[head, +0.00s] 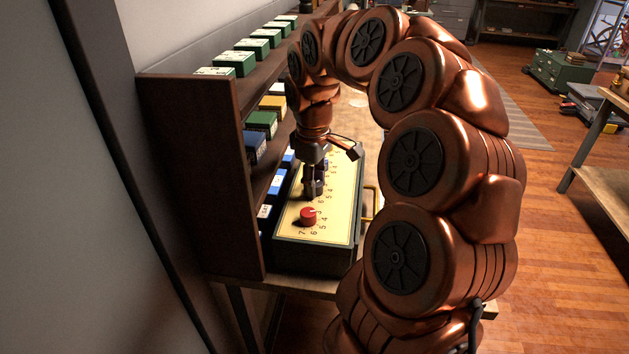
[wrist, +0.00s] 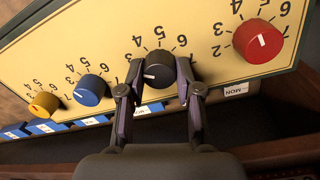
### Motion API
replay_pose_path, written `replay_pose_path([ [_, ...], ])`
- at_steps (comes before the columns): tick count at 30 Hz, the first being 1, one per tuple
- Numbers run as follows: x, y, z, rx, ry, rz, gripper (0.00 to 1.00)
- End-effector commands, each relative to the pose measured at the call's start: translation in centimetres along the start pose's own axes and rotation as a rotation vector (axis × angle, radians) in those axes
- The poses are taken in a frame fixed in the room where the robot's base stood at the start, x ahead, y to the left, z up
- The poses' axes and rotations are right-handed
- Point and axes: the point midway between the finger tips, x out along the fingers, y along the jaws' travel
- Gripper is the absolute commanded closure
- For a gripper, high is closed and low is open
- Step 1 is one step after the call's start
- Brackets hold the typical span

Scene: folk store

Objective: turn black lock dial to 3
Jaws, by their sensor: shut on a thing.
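The black lock dial (wrist: 159,66) sits on a yellow panel (wrist: 113,22) with printed numbers around it. Its white mark lies on the left side of its face in the wrist view; the left finger partly covers that side, so I cannot tell the exact number. My gripper (wrist: 160,78) is shut on the black dial, one finger on each side. In the head view my gripper (head: 313,190) points down at the panel (head: 343,208) on top of a dark box, just beyond the red dial (head: 308,216), and hides the black dial.
In the wrist view a red dial (wrist: 258,41) is to the right; a blue dial (wrist: 89,90) and a yellow dial (wrist: 44,104) are to the left. A dark wooden shelf (head: 195,165) with small boxes stands close on the box's left. Open floor (head: 560,250) lies to the right.

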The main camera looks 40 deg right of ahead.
Motion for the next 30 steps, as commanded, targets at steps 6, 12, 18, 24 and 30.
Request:
replay_pose_path([
  [6,0.0,-0.09,-0.06,-0.003,0.001,-0.002,1.0],
  [12,0.01,-0.08,-0.06,-0.003,0.001,-0.002,0.61],
  [18,0.02,-0.05,-0.03,-0.002,0.0,-0.001,0.41],
  [24,0.01,-0.03,-0.02,-0.002,0.0,-0.001,0.41],
  [30,-0.51,0.02,-0.04,-0.002,0.001,0.0,0.41],
])
